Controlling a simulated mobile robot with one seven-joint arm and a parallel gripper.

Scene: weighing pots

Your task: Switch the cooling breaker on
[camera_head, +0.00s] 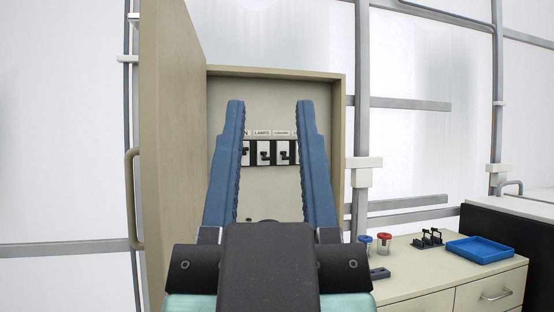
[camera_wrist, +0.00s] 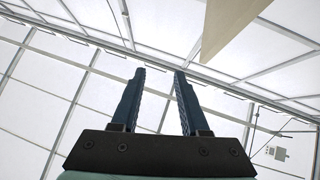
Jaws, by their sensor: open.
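An open cabinet (camera_head: 278,71) on the wall holds a row of dark breakers. One breaker (camera_head: 264,152) sits under a label that reads LAMPS. The breaker to its right (camera_head: 282,152) has a label too small to read surely; it may be the cooling one. Whether its lever is up or down is unclear. My gripper (camera_head: 270,104) is open and empty in front of the cabinet, its blue fingers on either side of the row in the picture and hiding its ends. In the wrist view the gripper (camera_wrist: 158,72) points at the roof, with no breaker in sight.
The cabinet door (camera_head: 172,150) stands open on the left, with a handle (camera_head: 133,200). At the right a counter (camera_head: 430,283) carries a blue tray (camera_head: 480,249), a black rack (camera_head: 427,239) and small red-lidded and blue-lidded jars (camera_head: 384,243). A metal post (camera_head: 361,110) stands right of the cabinet.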

